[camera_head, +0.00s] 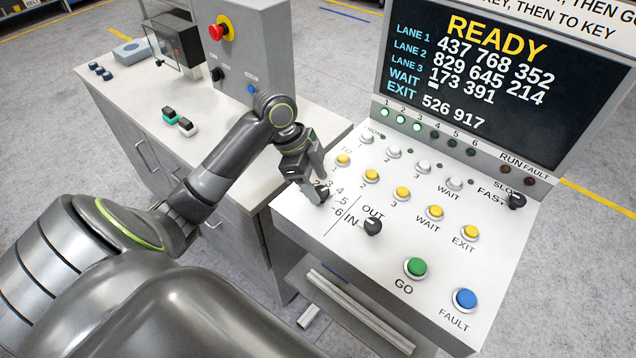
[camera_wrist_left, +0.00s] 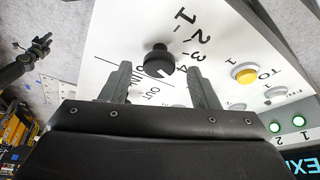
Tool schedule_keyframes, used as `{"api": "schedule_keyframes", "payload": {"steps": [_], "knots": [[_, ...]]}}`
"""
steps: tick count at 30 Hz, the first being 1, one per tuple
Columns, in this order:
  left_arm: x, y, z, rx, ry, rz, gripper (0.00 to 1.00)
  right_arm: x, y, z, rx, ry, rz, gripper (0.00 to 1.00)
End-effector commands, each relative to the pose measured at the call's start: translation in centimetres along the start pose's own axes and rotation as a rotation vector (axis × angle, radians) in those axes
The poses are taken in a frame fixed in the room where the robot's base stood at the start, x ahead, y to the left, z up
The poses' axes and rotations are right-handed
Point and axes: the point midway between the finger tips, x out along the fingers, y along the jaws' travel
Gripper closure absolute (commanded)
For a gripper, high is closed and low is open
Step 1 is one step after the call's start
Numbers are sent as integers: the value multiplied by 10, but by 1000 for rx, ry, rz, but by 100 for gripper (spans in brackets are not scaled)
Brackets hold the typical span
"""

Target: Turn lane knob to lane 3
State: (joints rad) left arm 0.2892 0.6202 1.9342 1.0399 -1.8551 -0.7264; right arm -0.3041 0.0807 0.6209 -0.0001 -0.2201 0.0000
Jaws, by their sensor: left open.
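The lane knob (camera_wrist_left: 158,62) is black and round, on the white sloping panel (camera_head: 400,200), with printed numbers 1 to 4 showing around it in the wrist view. I cannot tell for sure which number its pointer faces. My left gripper (camera_head: 312,188) is over the knob at the panel's left side and mostly hides it in the head view. In the wrist view the fingers of the left gripper (camera_wrist_left: 160,88) are apart, one to each side of the knob, with nothing clamped. A dark arm end, likely my right gripper (camera_wrist_left: 42,46), shows at the far left of the wrist view.
The black IN/OUT knob (camera_head: 372,226) stands close to my left gripper. Yellow buttons (camera_head: 372,176), a green GO button (camera_head: 416,267) and a blue FAULT button (camera_head: 465,299) are on the panel. A display (camera_head: 500,80) reading READY rises behind. A white counter (camera_head: 130,90) lies left.

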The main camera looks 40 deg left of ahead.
Motion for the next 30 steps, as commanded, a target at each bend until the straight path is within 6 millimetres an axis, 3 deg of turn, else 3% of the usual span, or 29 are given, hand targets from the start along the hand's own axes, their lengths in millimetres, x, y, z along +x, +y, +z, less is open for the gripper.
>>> {"api": "schedule_keyframes", "payload": {"steps": [6, 14, 24, 30], "knots": [[14, 1, 0, 0, 0, 2, 45, -1, 0, 3, 0, -5, 0, 64], [14, 0, 0, 0, -1, 0, 45, -1, 0, -1, 0, 0, 0, 64], [14, 0, 0, 0, -1, 0, 87, -1, 0, -3, -1, 3, -1, 64], [13, 0, 0, -12, 0, -4, 89, -3, 0, -4, 0, 4, -1, 64]]}}
